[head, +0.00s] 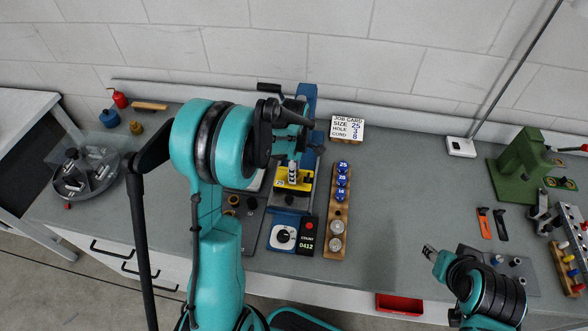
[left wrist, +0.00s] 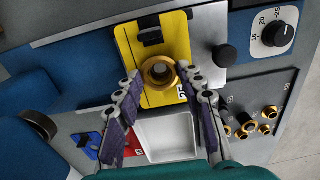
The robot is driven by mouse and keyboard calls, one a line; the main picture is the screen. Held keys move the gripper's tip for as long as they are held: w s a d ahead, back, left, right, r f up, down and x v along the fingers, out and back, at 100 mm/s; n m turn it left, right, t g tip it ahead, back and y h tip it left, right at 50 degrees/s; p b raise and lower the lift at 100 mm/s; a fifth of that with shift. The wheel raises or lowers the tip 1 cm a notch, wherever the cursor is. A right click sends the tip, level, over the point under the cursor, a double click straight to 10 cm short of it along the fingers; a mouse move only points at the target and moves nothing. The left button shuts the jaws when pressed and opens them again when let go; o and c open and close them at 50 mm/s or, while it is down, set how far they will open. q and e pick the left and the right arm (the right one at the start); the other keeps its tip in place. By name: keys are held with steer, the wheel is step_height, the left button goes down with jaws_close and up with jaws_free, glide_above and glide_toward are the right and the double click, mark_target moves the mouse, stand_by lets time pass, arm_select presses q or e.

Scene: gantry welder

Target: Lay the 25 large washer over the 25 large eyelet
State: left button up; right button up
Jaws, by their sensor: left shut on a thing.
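My left gripper (head: 292,184) is over the yellow die plate (head: 304,183) of the blue press. In the left wrist view its two fingertips (left wrist: 158,73) are shut on a brass ring, the 25 large washer (left wrist: 152,83), over the yellow plate (left wrist: 172,30) marked 25. A round grey and tan centre shows inside the ring. The 25 large eyelet cannot be told apart from the ring here, and I cannot tell whether the washer touches what is below. My right gripper (head: 430,252) is at the lower right, away from the press; its jaw opening is unclear.
A parts holder (left wrist: 285,88) with several brass rings and a white tray (left wrist: 168,135) lie beside the press. A wooden rack (head: 331,215) with blue tools, a start box (head: 308,237) and a job card (head: 347,130) stand right of it.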

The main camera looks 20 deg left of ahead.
arm_select(q)
steer(key=shift+f+b, duration=0.55)
steer(key=shift+f, duration=0.15)
stand_by(0.5)
steer(key=o, duration=0.8)
steer(key=shift+r, duration=0.1)
steer(key=shift+c, duration=0.2)
step_height(320, 180, up, 12)
